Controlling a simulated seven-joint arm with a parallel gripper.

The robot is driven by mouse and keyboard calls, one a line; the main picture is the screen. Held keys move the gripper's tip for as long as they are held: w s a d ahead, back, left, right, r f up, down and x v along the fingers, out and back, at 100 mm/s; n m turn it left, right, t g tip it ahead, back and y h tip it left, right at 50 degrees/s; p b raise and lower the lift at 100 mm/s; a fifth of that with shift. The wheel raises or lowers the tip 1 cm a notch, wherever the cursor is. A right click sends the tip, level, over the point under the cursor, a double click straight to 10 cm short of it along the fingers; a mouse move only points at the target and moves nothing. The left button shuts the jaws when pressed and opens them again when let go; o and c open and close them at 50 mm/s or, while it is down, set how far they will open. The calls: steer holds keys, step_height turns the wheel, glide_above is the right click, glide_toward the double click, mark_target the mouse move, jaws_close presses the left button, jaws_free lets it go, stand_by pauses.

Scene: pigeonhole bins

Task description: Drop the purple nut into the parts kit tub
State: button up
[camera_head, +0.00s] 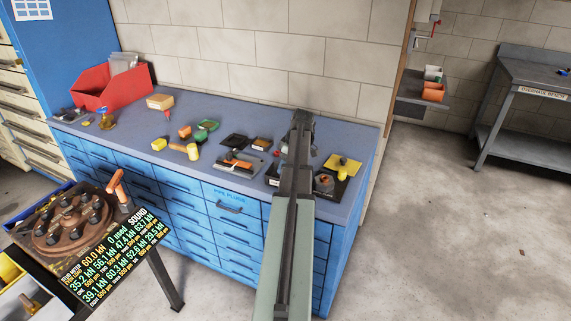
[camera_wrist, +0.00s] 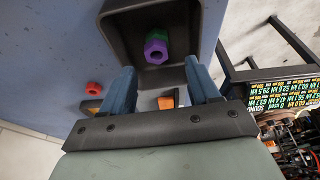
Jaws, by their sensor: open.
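My gripper (camera_wrist: 159,66) is open, its two blue fingers apart in the wrist view with nothing gripped between them. The purple nut (camera_wrist: 149,54) lies inside a dark grey tub (camera_wrist: 108,24), just beyond the fingertips. A green piece (camera_wrist: 159,35) sits against the nut's far side. The tub's rim passes behind the fingers. I cannot tell whether this is the parts kit tub, as no label shows. In the head view my arm reaches over the blue-grey worktop (camera_head: 235,108), and its end hides what is beneath; the purple nut cannot be made out there.
An orange piece (camera_wrist: 166,102) shows between the fingers, and a red nut (camera_wrist: 94,88) lies outside the tub. A red bin (camera_head: 98,88) stands at the worktop's back left. Several small parts and dark trays crowd the middle; a yellow-topped item (camera_head: 343,165) is right of my arm.

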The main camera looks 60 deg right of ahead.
steer(key=shift+r, duration=0.15)
steer(key=shift+r, duration=1.35)
steer(key=shift+r, duration=0.1)
steer(key=v, duration=0.7)
steer(key=shift+r, duration=0.35)
steer(key=shift+s, duration=0.2)
stand_by(0.4)
